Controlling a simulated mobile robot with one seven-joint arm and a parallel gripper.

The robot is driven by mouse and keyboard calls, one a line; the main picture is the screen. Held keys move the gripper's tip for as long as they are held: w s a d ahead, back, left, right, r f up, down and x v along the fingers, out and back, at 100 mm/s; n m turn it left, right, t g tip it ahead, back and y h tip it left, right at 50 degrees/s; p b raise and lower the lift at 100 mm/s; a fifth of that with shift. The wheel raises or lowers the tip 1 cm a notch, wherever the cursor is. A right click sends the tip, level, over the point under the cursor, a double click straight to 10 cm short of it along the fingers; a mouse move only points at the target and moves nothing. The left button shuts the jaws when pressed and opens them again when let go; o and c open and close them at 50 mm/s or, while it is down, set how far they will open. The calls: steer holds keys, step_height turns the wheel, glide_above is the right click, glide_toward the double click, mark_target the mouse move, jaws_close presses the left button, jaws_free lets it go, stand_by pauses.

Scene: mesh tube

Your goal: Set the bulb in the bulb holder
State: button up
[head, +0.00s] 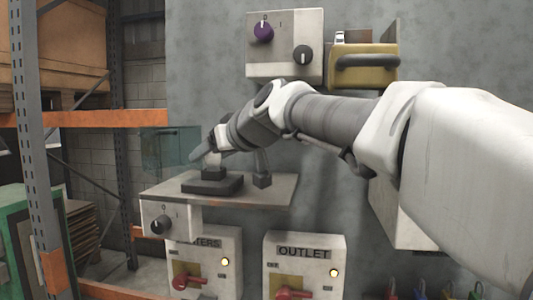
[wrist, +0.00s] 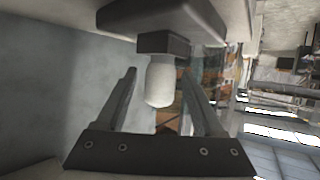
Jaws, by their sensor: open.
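The white bulb (wrist: 160,82) shows in the wrist view, with one end at the dark square bulb holder (wrist: 164,46). I cannot tell how deep it sits. The holder is on a dark base (wrist: 160,18). In the head view the bulb (head: 212,160) stands upright over the holder (head: 213,173), whose base (head: 212,186) rests on a shelf. My gripper (wrist: 158,72) is open, with one finger on each side of the bulb and a visible gap to each. In the head view my gripper (head: 206,150) partly hides the bulb.
A control box with knobs (head: 284,45) and a yellow box (head: 362,66) are on the wall above. A rack post (head: 38,140) stands at left.

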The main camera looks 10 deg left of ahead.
steer(key=shift+r, duration=0.15)
steer(key=shift+s+d, duration=0.1)
steer(key=s+d+b, duration=0.5)
steer(key=s+d, duration=0.4)
steer(key=shift+r, duration=0.25)
